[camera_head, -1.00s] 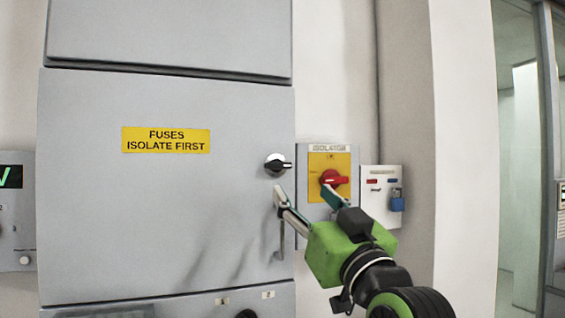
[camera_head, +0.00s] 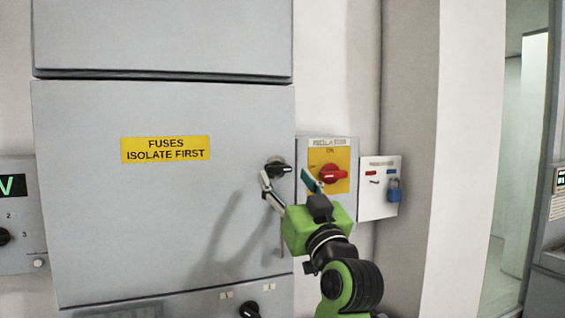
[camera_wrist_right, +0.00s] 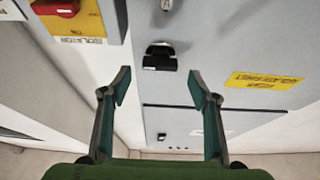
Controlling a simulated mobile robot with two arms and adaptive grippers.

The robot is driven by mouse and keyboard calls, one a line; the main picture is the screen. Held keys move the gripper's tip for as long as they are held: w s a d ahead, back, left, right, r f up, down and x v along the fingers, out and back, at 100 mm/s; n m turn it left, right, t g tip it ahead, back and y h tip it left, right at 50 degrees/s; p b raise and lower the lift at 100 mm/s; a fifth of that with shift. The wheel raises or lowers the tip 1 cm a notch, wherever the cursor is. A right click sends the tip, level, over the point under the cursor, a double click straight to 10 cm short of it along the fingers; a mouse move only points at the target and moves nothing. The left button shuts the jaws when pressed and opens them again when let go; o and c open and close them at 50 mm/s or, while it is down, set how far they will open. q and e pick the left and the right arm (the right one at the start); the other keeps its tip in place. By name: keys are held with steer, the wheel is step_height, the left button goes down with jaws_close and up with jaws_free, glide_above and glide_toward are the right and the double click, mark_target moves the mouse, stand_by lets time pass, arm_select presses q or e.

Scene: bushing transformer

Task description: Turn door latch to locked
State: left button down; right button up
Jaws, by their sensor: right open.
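My right gripper (camera_head: 286,181) is open and empty, just below and in front of the latch. Its two fingers also show apart in the right wrist view (camera_wrist_right: 160,80). I cannot tell whether a finger touches the latch. My left gripper is not in view.
A yellow isolator panel with a red rotary switch (camera_head: 333,174) is close right of the latch. A small white box with a blue padlock (camera_head: 394,190) hangs beyond it. A door handle on the cabinet is partly hidden below my gripper. A yellow fuse label (camera_head: 165,149) marks the door.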

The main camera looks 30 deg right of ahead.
mark_target(280, 169)
steer(key=shift+p+x, duration=0.35)
steer(key=shift+x, duration=1.25)
steer(key=c, duration=1.1)
steer(key=shift+c, duration=0.2)
